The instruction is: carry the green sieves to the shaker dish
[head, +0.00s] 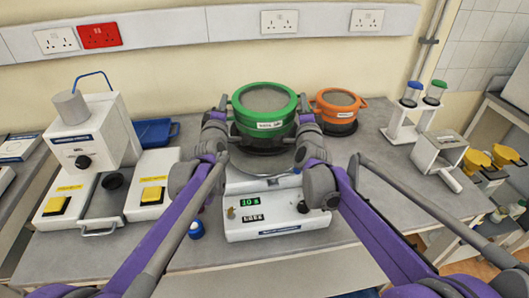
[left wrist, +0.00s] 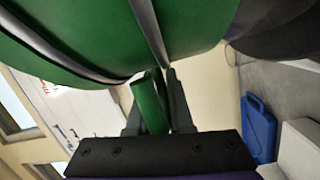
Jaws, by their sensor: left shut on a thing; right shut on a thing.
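The green sieves (head: 263,124) form a round stack with a mesh top and a white label. My left gripper (head: 216,122) is shut on the stack's left side, and my right gripper (head: 307,124) is shut on its right side. The left wrist view shows the green wall (left wrist: 90,35) close above and a green handle (left wrist: 150,105) between the left fingers. The shaker (head: 277,216) is a white unit with a green display. Its dark dish (head: 262,163) shows below the sieves. The sieves look held above it, but I cannot tell whether they touch.
Orange sieves (head: 338,108) stand just right of the green ones. A white machine with yellow buttons (head: 90,140) and a blue tray (head: 154,132) are on the left. A small blue-capped bottle (head: 196,229) is by the shaker. A white rack (head: 412,118) stands at right.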

